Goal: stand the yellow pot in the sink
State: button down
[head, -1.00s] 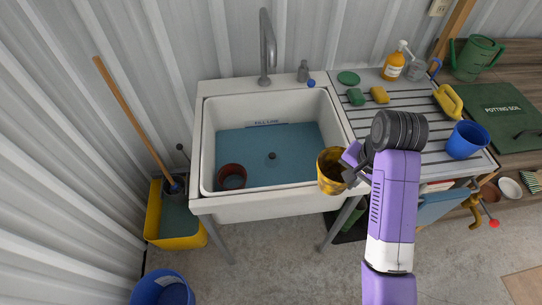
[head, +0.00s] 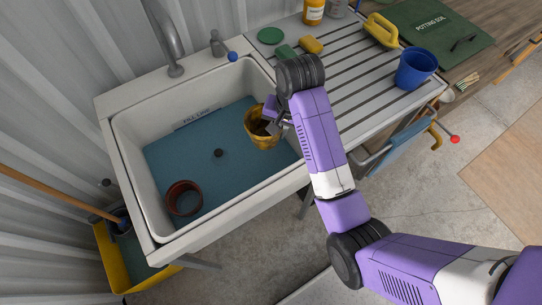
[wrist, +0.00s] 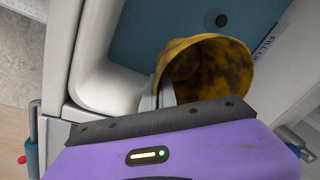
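The yellow pot (head: 262,128) has dark stains and is over the right part of the sink (head: 140,205). My gripper (head: 276,126) holds it by its right-hand wall; in the wrist view the fingers (wrist: 160,97) meet the rim of the pot (wrist: 205,65). The pot looks roughly upright, with its mouth up. Whether its base touches the sink bottom I cannot tell. The sink is white with a blue-looking floor or water and a dark drain (head: 218,153). A reddish-brown pot (head: 184,198) stands in its front left corner.
The tap (head: 172,45) rises at the back of the sink. The middle of the sink is clear.

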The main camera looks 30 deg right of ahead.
notch_tip(320, 180, down, 17)
jog(key=shift+s+f, duration=0.1)
jog(key=shift+f, duration=0.05)
dwell(0.5)
jog(key=shift+f, duration=0.2)
jog(key=c, duration=1.7)
grip_release()
jog(key=r, duration=0.4)
jog(key=s+r, duration=0.1)
jog(key=r, duration=0.3)
jog(key=s+r, duration=0.1)
jog(key=r, duration=0.3)
jog(key=shift+d+r, duration=0.1)
jog(key=shift+r, duration=0.05)
